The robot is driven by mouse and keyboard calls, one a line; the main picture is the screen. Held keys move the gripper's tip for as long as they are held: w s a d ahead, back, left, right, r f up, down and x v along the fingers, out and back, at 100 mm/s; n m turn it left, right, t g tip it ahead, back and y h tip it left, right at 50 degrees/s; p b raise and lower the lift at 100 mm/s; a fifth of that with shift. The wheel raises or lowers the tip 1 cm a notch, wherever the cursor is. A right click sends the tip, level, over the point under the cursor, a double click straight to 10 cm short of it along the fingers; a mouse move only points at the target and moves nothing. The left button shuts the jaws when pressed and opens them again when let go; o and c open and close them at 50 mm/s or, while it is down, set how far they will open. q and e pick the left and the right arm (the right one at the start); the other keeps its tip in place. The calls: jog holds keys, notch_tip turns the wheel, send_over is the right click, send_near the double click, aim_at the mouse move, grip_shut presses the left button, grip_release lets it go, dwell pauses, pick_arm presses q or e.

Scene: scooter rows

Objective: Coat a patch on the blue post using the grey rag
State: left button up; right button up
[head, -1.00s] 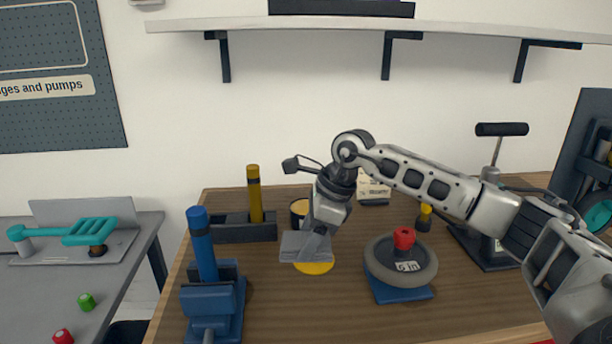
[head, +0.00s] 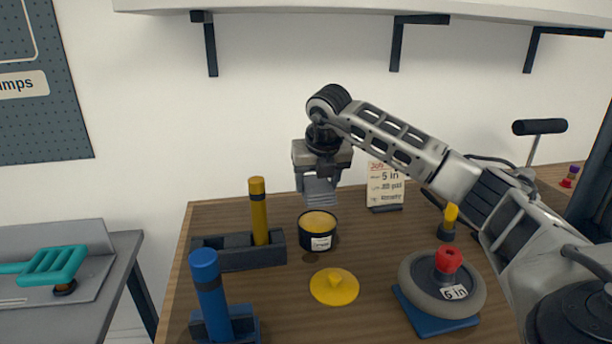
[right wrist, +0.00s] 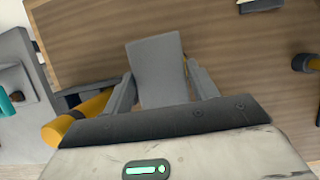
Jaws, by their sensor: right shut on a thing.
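The blue post (head: 210,286) stands upright in a blue clamp at the front left of the wooden table. My right gripper (head: 320,178) is shut on the grey rag (head: 320,192), which hangs flat below the jaws. In the right wrist view the rag (right wrist: 160,70) shows between the two fingers. The gripper is above and just behind an open black tin (head: 318,241) with yellow contents. The tin's yellow lid (head: 334,286) lies on the table in front of it. My left gripper is not in view.
A yellow post (head: 258,212) stands in a dark holder (head: 238,252) left of the tin. A grey wheel with a red knob (head: 448,262) sits on a blue base at the right. A sign card (head: 386,186) stands behind. A wall shelf (head: 350,8) runs above.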

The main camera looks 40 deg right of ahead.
aim_at(319, 201)
jog(key=shift+s+f, duration=0.15)
jog(key=shift+f, duration=0.1)
jog(key=shift+s+f+b, duration=0.25)
jog(key=shift+f+b, duration=0.45)
jog(key=shift+b, duration=0.1)
notch_tip(319, 201, down, 3)
jog(key=shift+r+b, duration=0.1)
jog(key=shift+b, duration=1)
jog(key=shift+f+b, duration=0.4)
jog(key=shift+f, duration=0.1)
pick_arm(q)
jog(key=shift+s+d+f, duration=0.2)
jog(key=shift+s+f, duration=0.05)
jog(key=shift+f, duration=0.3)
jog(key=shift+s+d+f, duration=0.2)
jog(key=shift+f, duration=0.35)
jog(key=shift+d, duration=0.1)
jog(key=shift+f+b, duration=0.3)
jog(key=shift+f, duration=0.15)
pick_arm(e)
jog(key=shift+f, duration=0.45)
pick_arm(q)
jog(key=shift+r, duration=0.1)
pick_arm(e)
jog(key=shift+r, duration=0.1)
